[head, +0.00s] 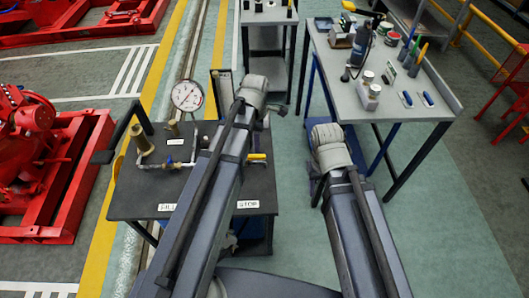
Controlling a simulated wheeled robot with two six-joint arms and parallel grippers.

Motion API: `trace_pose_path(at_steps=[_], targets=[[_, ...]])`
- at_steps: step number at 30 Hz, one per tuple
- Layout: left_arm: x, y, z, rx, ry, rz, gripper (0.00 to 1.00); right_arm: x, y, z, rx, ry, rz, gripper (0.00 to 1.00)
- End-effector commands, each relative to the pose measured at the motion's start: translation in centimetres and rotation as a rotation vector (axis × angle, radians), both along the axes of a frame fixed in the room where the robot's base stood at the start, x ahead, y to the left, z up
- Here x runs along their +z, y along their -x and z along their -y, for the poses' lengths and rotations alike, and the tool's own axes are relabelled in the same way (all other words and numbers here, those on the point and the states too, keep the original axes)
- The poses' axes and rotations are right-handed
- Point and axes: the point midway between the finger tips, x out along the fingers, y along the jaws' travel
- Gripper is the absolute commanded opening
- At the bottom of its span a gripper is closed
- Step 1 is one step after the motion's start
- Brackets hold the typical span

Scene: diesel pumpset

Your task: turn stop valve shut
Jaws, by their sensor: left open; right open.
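The test bench (130,204) is a dark table with a brass pipe line on it. A yellow lever (257,157) shows at its right, above a "STOP" label (248,204); it looks roughly in line with the pipe. The valve body under it is mostly hidden by my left arm. My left gripper (268,117) is mostly hidden beyond its wrist, above and past the bench's far right part, apart from the lever. My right gripper (315,187) is mostly hidden under its wrist, right of the bench. Neither shows anything held.
A round gauge (187,95) stands on the pipe. A "FILL" label (166,207) and a black handle (140,114) are at the bench's left. A grey worktable (420,103) with bottles and tools stands at right. Red pumpsets (40,150) are at left. Green floor is clear at lower right.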

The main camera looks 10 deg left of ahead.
Motion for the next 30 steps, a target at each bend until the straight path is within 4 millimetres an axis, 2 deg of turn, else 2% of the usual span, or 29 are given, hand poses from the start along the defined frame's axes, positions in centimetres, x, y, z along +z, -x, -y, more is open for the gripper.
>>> trace_pose_path(at_steps=[8, 14, 24, 30], targets=[[-0.8, 0.0, 0.0, -0.002, 0.0, 0.0, 0.53, -0.8, 0.0, 0.0, 0.0, 0.0, 0.0, 0.5], [-2.7, 0.0, 0.0, -0.003, 0.0, 0.0, 0.53, -2.7, 0.0, 0.0, 0.0, 0.0, 0.0, 0.5], [-7.0, 0.0, 0.0, -0.003, 0.0, 0.0, 0.53, -7.0, 0.0, 0.0, 0.0, 0.0, 0.0, 0.5], [-7.9, 0.0, 0.0, -0.003, 0.0, 0.0, 0.53, -7.9, 0.0, 0.0, 0.0, 0.0, 0.0, 0.5]])
